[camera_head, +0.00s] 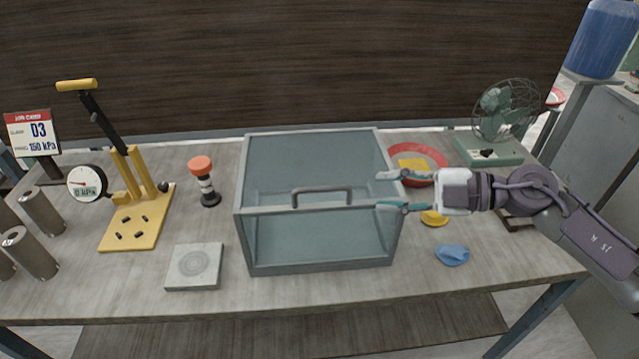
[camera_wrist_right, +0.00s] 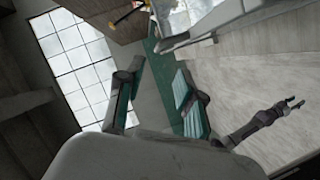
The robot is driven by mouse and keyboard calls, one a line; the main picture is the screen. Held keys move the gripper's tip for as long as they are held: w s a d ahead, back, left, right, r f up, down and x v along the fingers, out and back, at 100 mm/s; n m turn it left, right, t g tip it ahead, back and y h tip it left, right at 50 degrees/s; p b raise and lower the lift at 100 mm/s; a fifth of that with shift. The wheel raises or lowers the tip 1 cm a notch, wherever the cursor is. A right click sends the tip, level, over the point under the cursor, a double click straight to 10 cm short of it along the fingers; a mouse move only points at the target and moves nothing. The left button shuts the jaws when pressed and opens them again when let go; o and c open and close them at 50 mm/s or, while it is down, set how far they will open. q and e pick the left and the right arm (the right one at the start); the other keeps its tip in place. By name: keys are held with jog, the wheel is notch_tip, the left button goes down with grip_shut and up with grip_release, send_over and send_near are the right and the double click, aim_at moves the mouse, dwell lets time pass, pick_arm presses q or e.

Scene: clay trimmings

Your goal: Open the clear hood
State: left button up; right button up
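The clear hood (camera_head: 322,165) is a box with a see-through top and front, grey-teal edges and a flat floor. It stands mid-table and its lid looks down. A dark grey bar handle (camera_head: 322,190) sits near the front edge of the top. My right gripper (camera_head: 382,191) comes from the right with its two teal fingers apart and empty. Its fingertips appear over the hood's right edge, right of the handle and apart from it. My left gripper is outside the head view; a small arm with parted fingertips, seemingly my left gripper (camera_wrist_right: 295,103), shows in the right wrist view.
Left of the hood are a white plate block (camera_head: 194,266), an orange-topped stamp (camera_head: 204,180) and a yellow lever press (camera_head: 135,215). The front strip is mostly clear.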

aim_at(329, 188)
jog(key=p+x, duration=0.1)
jog(key=x, duration=0.4)
jog(key=p+x, duration=0.2)
jog(key=x, duration=0.3)
jog(key=shift+a+r, duration=0.15)
jog(key=shift+r, duration=0.05)
jog(key=shift+x, duration=0.8)
jog(key=shift+f, duration=0.15)
jog(key=shift+c, duration=0.3)
grip_shut()
